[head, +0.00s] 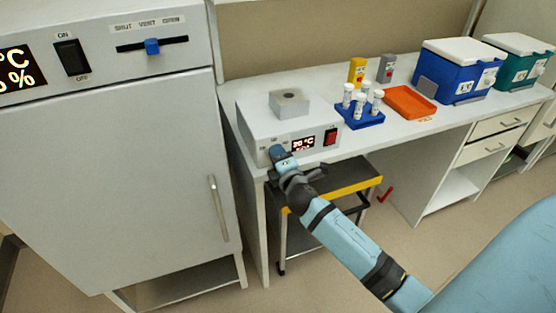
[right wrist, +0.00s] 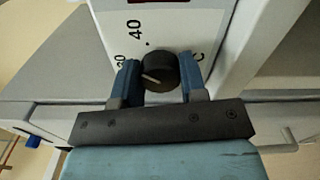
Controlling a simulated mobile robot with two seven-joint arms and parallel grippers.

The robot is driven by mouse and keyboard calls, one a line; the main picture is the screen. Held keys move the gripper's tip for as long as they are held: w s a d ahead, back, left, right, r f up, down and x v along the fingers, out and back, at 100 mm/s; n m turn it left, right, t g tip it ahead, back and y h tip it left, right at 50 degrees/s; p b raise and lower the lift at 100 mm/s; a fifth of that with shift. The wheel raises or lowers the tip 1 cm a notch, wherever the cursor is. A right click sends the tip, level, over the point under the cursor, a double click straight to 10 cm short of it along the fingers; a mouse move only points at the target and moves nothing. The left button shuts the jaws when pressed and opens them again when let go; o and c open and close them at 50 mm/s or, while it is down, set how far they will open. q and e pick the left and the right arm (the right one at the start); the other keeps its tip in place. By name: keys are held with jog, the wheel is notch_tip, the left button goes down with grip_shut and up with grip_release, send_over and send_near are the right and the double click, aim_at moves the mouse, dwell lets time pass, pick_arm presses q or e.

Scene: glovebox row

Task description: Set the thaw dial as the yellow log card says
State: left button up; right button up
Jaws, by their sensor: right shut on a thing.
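The thaw unit is a white box (head: 255,130) with a metal block on top, a small lit display (head: 303,144) that seems to read 20 °C, and a red switch. My right gripper (head: 277,153) is at the left of its front panel, hiding the dial in the head view. In the right wrist view, the gripper (right wrist: 160,78) has a blue finger on each side of the black round dial (right wrist: 160,70) and is shut on it. I cannot make out a yellow log card. My left gripper is out of view.
A large white cabinet (head: 110,170) stands at left. A yellow-edged cart (head: 350,188) is under the bench.

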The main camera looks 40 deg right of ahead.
jog(key=m, duration=0.3)
jog(key=shift+m, duration=0.9)
jog(key=o, duration=0.9)
jog(key=shift+o, duration=0.2)
jog(key=b+v, duration=0.1)
jog(key=v, duration=1.3)
jog(key=shift+w+d, duration=0.1)
